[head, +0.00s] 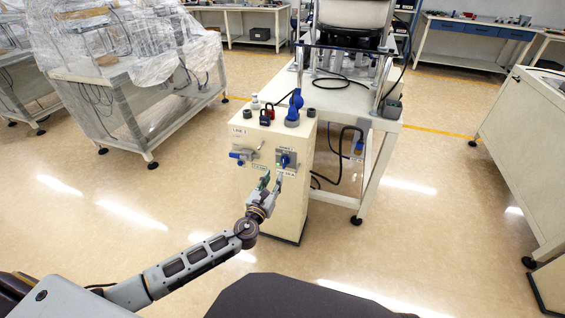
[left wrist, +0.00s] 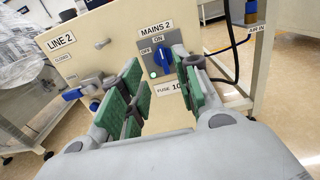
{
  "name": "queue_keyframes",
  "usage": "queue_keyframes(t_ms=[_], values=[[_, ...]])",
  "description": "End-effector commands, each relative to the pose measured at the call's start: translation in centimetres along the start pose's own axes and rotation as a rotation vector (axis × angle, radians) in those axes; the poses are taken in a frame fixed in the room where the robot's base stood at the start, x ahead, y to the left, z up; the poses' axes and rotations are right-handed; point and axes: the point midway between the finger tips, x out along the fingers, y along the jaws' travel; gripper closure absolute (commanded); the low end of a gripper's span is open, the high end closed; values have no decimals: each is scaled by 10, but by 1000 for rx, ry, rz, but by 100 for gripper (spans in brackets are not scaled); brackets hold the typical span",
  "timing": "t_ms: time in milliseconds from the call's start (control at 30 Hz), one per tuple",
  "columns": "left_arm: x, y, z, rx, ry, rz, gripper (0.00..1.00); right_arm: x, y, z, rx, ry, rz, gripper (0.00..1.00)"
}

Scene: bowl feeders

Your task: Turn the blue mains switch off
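The blue mains switch (head: 285,160) is a knob on a grey plate on the front of a cream cabinet. In the left wrist view the knob (left wrist: 163,58) sits under the label MAINS 2, with ON above it and OFF to its left. Its handle stands roughly upright, towards ON. My left gripper (head: 271,181) is in front of the panel, just below and left of the switch. Its green-padded fingers (left wrist: 158,72) are spread apart with nothing between them, and the switch shows beyond them. Contact is not visible. My right gripper is not in view.
A blue-handled valve (head: 243,155) is on the panel left of the switch, near my left fingers. A white workbench (head: 345,103) stands behind.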

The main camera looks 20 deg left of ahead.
Motion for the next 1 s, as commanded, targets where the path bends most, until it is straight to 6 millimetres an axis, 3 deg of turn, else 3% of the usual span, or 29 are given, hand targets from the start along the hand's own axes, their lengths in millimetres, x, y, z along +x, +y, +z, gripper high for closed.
queue_keyframes(t_ms=[1000], values=[[93,0,-1,0,0,0,68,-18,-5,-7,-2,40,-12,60]])
